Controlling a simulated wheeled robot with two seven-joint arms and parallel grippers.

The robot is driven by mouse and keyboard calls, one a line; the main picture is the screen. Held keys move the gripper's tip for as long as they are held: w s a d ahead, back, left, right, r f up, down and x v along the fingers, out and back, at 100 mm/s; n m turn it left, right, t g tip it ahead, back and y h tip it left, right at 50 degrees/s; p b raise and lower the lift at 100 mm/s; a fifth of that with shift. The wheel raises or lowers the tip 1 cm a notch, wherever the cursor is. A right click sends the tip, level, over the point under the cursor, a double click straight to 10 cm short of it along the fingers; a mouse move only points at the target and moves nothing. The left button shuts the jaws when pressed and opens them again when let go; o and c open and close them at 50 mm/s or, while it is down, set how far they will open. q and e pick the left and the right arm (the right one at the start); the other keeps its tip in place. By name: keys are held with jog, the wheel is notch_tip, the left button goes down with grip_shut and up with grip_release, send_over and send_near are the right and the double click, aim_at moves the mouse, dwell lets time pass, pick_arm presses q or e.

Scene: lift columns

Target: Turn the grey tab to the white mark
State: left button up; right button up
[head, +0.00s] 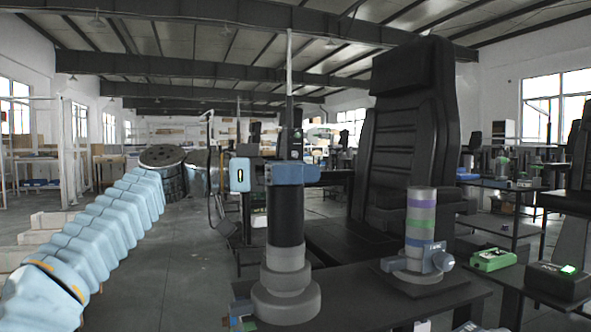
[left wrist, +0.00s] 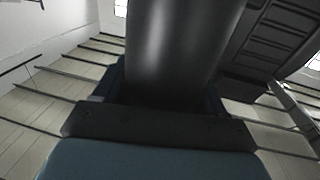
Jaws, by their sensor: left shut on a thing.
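A black upright post (head: 286,215) stands on a stepped grey base (head: 287,298) at the table's front left. My left gripper (head: 291,173), blue, is shut around the post's upper part; in the left wrist view its jaws lie around the dark post (left wrist: 180,50). To the right, a shorter grey column (head: 421,213) has purple, green and blue bands. I cannot tell for sure which part is the grey tab. I cannot make out the white mark.
The dark table (head: 360,292) carries both columns. A black high-backed chair (head: 405,140) stands close behind them. A green box (head: 493,259) and a black box with a green light (head: 558,281) sit at right. The floor (head: 180,270) at left is open.

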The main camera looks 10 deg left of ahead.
pick_arm(q)
jog(key=shift+m+g, duration=0.4)
jog(key=shift+g, duration=0.2)
jog(key=o, duration=1.4)
jog(key=shift+s+a, duration=0.1)
jog(key=v, duration=1.3)
jog(key=shift+s+a+f, duration=0.1)
jog(key=shift+a+f, duration=0.1)
jog(key=shift+a, duration=0.1)
